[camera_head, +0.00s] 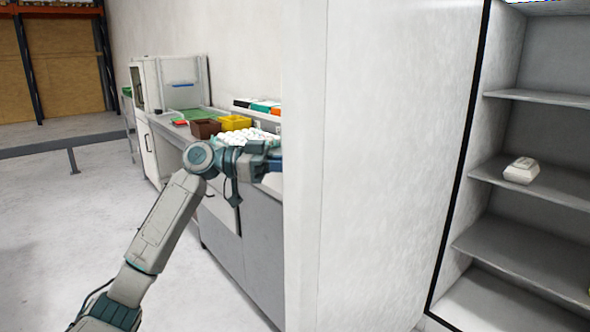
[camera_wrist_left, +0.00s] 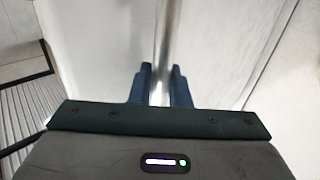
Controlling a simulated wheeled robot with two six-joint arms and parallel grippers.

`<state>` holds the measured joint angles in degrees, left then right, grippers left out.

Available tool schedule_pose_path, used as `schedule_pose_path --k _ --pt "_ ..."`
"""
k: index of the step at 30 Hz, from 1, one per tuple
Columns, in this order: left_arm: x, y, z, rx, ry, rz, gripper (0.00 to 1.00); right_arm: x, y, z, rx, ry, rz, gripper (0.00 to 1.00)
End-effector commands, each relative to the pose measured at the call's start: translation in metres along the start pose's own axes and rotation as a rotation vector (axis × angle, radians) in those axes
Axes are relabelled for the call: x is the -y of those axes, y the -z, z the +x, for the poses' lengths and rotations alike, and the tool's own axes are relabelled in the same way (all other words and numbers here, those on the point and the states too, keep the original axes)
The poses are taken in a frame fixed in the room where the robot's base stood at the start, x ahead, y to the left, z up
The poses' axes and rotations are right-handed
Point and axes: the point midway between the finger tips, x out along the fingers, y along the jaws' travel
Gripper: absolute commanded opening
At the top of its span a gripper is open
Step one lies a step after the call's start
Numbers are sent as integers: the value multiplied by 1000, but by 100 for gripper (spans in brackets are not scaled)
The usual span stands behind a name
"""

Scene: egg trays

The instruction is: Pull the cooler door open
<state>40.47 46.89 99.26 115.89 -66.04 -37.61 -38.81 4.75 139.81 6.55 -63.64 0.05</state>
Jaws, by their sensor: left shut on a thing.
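The white cooler door (camera_head: 390,150) stands open and fills the middle of the head view, with its inner face and edge toward me. The cooler interior (camera_head: 530,130) shows to its right, with grey shelves. My left gripper (camera_head: 275,163) is on the door's outer side at its left edge, its fingertips partly hidden behind that edge. In the left wrist view, the left gripper (camera_wrist_left: 161,88) is shut on the upright metal door handle (camera_wrist_left: 164,45), which runs between the two blue fingers. The handle is hidden in the head view. My right gripper is in neither view.
A white carton (camera_head: 521,170) sits on a cooler shelf. Behind my left arm, a counter (camera_head: 262,235) holds white eggs (camera_head: 240,136), a brown box (camera_head: 205,128) and a yellow box (camera_head: 235,122). The floor (camera_head: 60,220) at left is clear.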

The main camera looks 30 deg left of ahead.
Motion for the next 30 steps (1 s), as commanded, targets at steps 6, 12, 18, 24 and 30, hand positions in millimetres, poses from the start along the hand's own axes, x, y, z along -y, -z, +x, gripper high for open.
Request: schedule_pose_path --k 6,12,18,24,30 --pt "0 0 0 0 1 1 0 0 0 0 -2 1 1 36" --pt "0 0 0 0 1 1 28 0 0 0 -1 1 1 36" --pt "0 0 0 0 0 1 35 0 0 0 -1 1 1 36" --pt "0 -1 -3 1 1 1 35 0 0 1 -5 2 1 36" --pt "1 -3 -26 5 4 0 35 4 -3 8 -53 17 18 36"
